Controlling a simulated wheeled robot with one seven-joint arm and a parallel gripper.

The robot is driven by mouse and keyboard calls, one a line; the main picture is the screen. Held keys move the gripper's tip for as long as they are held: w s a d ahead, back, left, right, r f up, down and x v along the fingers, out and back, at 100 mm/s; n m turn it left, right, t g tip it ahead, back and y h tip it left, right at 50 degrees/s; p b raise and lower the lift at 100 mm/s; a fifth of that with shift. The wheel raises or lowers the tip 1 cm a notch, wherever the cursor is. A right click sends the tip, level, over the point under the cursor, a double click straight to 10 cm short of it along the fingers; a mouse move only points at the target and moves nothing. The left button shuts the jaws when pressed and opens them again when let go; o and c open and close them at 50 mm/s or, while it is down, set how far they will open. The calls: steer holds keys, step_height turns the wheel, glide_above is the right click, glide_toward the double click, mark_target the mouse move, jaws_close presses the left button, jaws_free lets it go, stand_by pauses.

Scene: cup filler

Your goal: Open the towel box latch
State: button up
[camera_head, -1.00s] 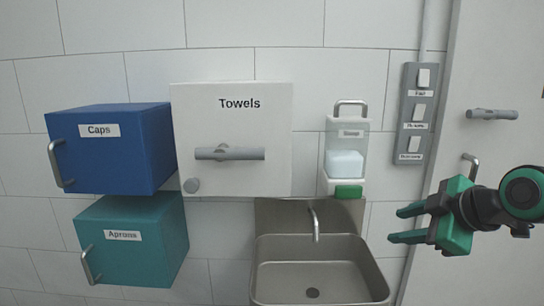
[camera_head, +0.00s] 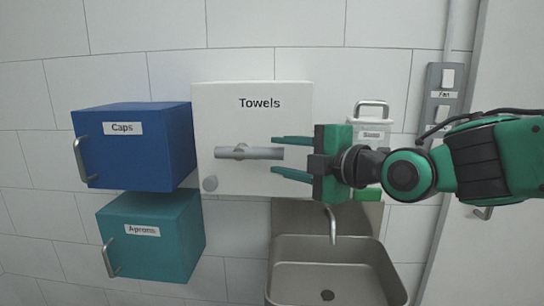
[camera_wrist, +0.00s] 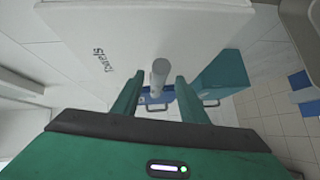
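The white towel box (camera_head: 222,104), labelled "Towels", is mounted on the wall, and its front looks closed. Its grey latch handle (camera_head: 240,152) lies horizontal across the front. In the wrist view, the box (camera_wrist: 120,35) fills the upper left and the handle (camera_wrist: 159,73) shows between and ahead of the spread fingers (camera_wrist: 156,85). I cannot tell whether the fingers touch it.
A blue Caps box (camera_head: 150,165) and a teal Aprons box (camera_head: 165,255) with metal handles are on the left. A steel sink (camera_head: 345,250) is below right. A soap dispenser (camera_head: 372,108) is partly hidden behind my gripper. A switch panel (camera_head: 446,78) is at the right.

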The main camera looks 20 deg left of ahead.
mark_target(275, 155)
steer(key=shift+x, duration=2.35)
jaws_close()
